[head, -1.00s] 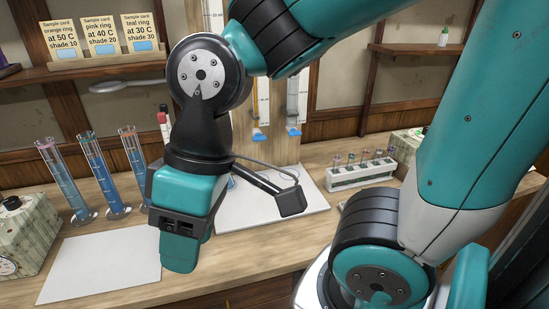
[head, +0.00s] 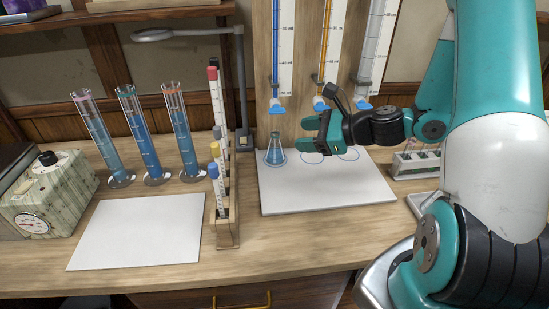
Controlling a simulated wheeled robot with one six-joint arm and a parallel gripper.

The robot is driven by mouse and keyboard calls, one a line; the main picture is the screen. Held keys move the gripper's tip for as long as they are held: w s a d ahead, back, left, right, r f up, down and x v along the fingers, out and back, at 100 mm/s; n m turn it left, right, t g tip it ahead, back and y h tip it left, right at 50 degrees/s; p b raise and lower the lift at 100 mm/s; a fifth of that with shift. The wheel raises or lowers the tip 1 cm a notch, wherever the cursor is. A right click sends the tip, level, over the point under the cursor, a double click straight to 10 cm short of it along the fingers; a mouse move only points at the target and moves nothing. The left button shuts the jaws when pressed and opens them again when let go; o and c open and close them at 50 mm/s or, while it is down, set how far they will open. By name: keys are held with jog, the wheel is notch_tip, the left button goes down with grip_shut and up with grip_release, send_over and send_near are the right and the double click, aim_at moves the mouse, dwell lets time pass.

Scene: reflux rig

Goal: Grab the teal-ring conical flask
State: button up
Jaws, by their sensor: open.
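A small conical flask (head: 275,152) with blue liquid stands upright on the white board, at its back left under the left burette. Its ring colour is too small to tell. My gripper (head: 306,134) is just right of the flask, level with its neck, with its fingers pointing left. The jaws are open and a gap shows between the fingertips and the flask. No other conical flask is visible; my gripper partly hides the area behind it.
The white board (head: 320,192) has drawn circles right of the flask. Three burettes with blue taps (head: 277,107) hang behind. A wooden rack (head: 228,228) of capped tubes stands left of the board. Several tall cylinders (head: 140,130) stand further left. A white sheet (head: 135,235) lies clear.

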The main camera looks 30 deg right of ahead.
jog(key=d+f+m+t+h, duration=0.3)
jog(key=d+m, duration=0.3)
jog(key=d, duration=0.1)
jog(key=p, duration=0.3)
send_near(275, 132)
jog(key=w+a, duration=0.2)
jog(key=w, duration=0.1)
jog(key=shift+m, duration=0.3)
jog(key=p+x, duration=0.2)
jog(key=x, duration=0.2)
jog(key=shift+w+a+f, duration=0.15)
jog(key=shift+w+f, duration=0.05)
jog(key=shift+w+a+f, duration=0.15)
jog(key=shift+w+f, duration=0.15)
jog(key=shift+w, duration=0.25)
grip_shut()
